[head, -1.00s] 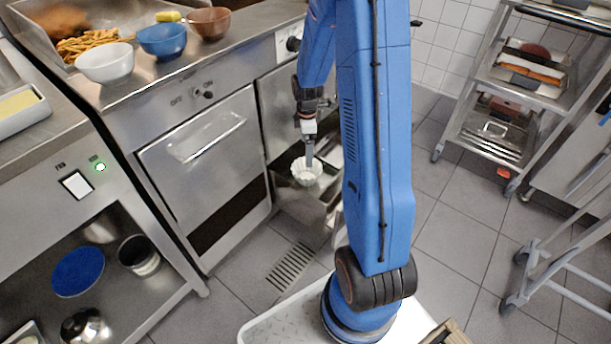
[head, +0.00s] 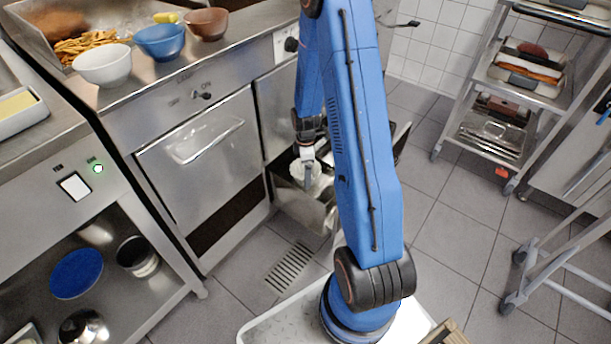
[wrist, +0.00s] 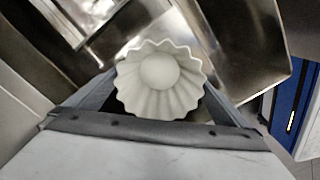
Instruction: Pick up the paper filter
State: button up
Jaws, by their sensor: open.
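The paper filter (wrist: 159,72) is a white, fluted cup with a round flat bottom. In the wrist view it lies between the two spread fingers of my gripper (wrist: 160,95), close to both. I cannot tell whether either finger touches it. In the head view the filter (head: 311,170) shows partly behind my gripper (head: 308,178), at the open metal drawer (head: 296,202) low in the counter front. My gripper is open and points down at the filter. The filter's lower part is hidden in the head view.
Metal drawer walls (wrist: 236,45) surround the spot closely. The closed oven-like door (head: 203,150) stands to the left. A counter with a white bowl (head: 102,65) and a blue bowl (head: 161,42) is above. A wheeled rack (head: 500,100) stands right, with clear tiled floor between.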

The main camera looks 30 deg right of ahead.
jog(key=shift+f, duration=1.2)
jog(key=c, duration=0.7)
